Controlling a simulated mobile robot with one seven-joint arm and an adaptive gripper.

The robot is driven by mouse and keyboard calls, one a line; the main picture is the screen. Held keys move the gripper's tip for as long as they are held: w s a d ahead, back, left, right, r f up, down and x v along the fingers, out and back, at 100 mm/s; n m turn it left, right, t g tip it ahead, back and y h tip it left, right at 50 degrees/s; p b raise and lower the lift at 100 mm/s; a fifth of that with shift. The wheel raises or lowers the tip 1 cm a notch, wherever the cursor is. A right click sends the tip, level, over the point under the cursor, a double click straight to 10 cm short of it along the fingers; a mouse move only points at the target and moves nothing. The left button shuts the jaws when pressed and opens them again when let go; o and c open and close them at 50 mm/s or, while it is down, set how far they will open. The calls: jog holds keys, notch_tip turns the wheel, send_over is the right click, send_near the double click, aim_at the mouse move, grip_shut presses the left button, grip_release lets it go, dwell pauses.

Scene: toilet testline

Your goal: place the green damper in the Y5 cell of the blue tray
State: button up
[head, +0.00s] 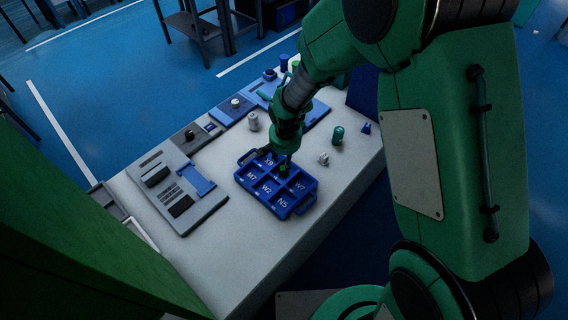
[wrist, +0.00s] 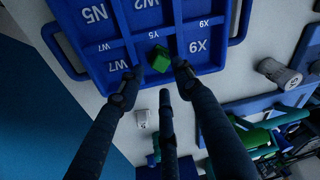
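The blue tray (head: 267,205) lies on the light table, with white labels on its cells; it also fills the top of the wrist view (wrist: 110,60). The green damper (wrist: 159,60) shows as a small green block at the middle cell marked Y5, between the W7 and X9 cells. Whether it rests on the cell floor is hard to tell. My gripper (wrist: 156,76) points down over the tray, with fingers spread on both sides of the damper and visible gaps to it.
A green cylinder (head: 338,135) and a small white part (head: 323,159) stand right of the tray. A grey cylinder (head: 253,121) stands behind it. A grey fixture board (head: 178,192) lies to the left. The table's front is bare.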

jog(key=shift+s+r+p, duration=0.2)
jog(key=shift+s+r, duration=0.05)
jog(key=shift+r, duration=1.05)
jog(key=shift+s+r+p, duration=0.2)
jog(key=shift+r, duration=1.1)
jog(key=shift+d, duration=0.1)
jog(key=s+d+r+t, duration=0.1)
jog(key=s+d+r, duration=0.2)
jog(key=r, duration=0.4)
jog(key=s+d+r+n, duration=0.1)
jog(key=s+d+r, duration=0.25)
jog(key=r, duration=0.35)
jog(key=s+d+r+t, duration=0.1)
jog(key=s+d+r, duration=0.1)
jog(key=d+r, duration=0.35)
jog(key=s+d+r+n+t, duration=0.1)
jog(key=s+d+r, duration=0.2)
jog(key=s+r, duration=0.3)
jog(key=s+d+r, duration=0.3)
jog(key=s+r, duration=0.3)
jog(key=s, duration=0.6)
jog(key=shift+s+r+n+t, duration=0.15)
jog(key=shift+r+n+t, duration=0.1)
jog(key=shift+n+t, duration=0.15)
